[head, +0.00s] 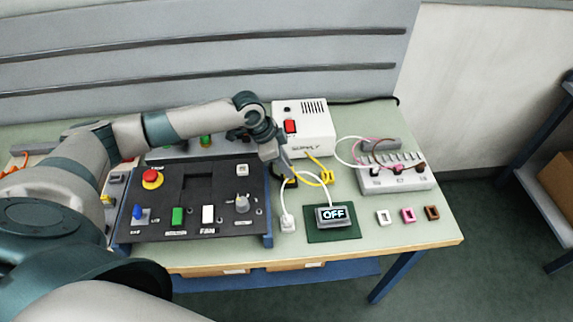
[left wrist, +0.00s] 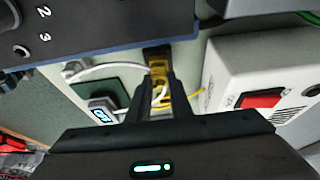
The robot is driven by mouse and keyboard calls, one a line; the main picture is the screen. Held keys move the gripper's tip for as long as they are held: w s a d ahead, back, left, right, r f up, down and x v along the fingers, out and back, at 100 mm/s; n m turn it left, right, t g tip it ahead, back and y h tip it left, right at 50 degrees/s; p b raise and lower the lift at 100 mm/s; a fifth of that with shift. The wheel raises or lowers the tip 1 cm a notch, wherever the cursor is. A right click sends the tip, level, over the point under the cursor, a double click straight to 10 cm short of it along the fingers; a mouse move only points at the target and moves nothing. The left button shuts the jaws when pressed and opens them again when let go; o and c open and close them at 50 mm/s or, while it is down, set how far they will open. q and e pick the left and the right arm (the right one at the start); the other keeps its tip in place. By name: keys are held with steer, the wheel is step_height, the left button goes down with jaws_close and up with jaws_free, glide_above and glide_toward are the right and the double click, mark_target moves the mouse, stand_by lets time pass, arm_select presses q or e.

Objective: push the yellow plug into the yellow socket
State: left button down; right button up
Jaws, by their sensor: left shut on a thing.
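My left gripper (head: 289,178) reaches down over the bench between the dark control panel and the white supply box. It is shut on the yellow plug (left wrist: 158,76), which shows at its fingertips in the left wrist view. A yellow cable (head: 318,161) runs from the supply box and loops beside the gripper. A small black block (left wrist: 157,53) lies just beyond the plug; I cannot tell whether they touch. I cannot pick out the yellow socket clearly; the fingers hide part of this spot. My right gripper is not in view.
The supply box (head: 303,125) has a red switch. The control panel (head: 190,225) stands left. A display reading OFF (head: 332,215) sits on a green mat, with a white plug (head: 288,222) beside it. A terminal strip (head: 396,178) and small coloured parts (head: 408,215) lie right.

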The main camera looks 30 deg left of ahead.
arm_select(q)
steer(key=shift+f, duration=0.45)
steer(key=c, duration=1)
jaws_free()
steer(key=shift+c, duration=0.2)
step_height(320, 180, up, 9)
steer(key=p, duration=0.7)
steer(key=shift+f+p, duration=0.2)
steer(key=shift+p, duration=0.1)
